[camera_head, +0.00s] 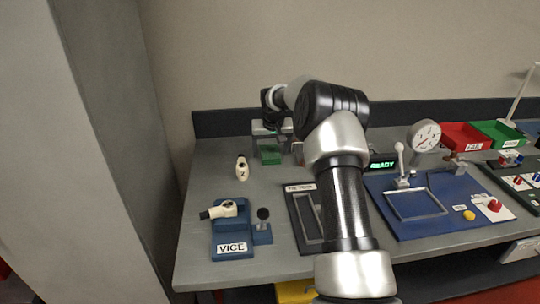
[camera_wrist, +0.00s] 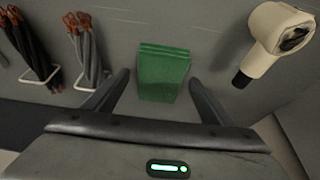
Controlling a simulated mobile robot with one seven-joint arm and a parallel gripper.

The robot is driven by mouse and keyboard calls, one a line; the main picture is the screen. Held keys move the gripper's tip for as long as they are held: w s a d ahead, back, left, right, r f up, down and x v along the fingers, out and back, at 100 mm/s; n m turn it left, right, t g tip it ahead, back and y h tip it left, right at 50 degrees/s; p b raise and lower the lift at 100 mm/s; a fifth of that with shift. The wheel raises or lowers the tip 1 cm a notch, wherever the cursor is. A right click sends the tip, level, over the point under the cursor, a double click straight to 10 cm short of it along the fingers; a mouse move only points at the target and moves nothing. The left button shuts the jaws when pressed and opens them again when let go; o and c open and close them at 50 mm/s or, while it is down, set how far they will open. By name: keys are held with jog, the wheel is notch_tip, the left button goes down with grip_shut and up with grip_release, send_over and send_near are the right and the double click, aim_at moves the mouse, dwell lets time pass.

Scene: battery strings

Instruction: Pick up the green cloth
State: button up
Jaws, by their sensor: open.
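The green cloth (camera_head: 270,155) lies folded on the grey bench near the back left, below my gripper in the head view. In the wrist view the green cloth (camera_wrist: 163,72) is a folded stack on the grey surface. My gripper (camera_wrist: 160,85) is open, with one finger on either side of the cloth's near part. The fingers look apart from the cloth, and nothing is held. In the head view my gripper (camera_head: 272,122) is small and its fingers are partly hidden behind the cloth area and my wrist.
A cream tool (camera_wrist: 277,40) lies right of the cloth in the wrist view. The blue vice (camera_head: 232,235) is at the bench front, and a blue mat (camera_head: 430,225) lies right.

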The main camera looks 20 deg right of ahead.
aim_at(270, 153)
jog(key=c, duration=1.2)
jog(key=shift+o, duration=0.2)
notch_tip(270, 153, up, 10)
jog(key=p, duration=0.1)
jog(key=o, duration=0.5)
jog(key=c, duration=0.4)
jog(key=shift+r+p, duration=0.1)
jog(key=shift+p, duration=0.25)
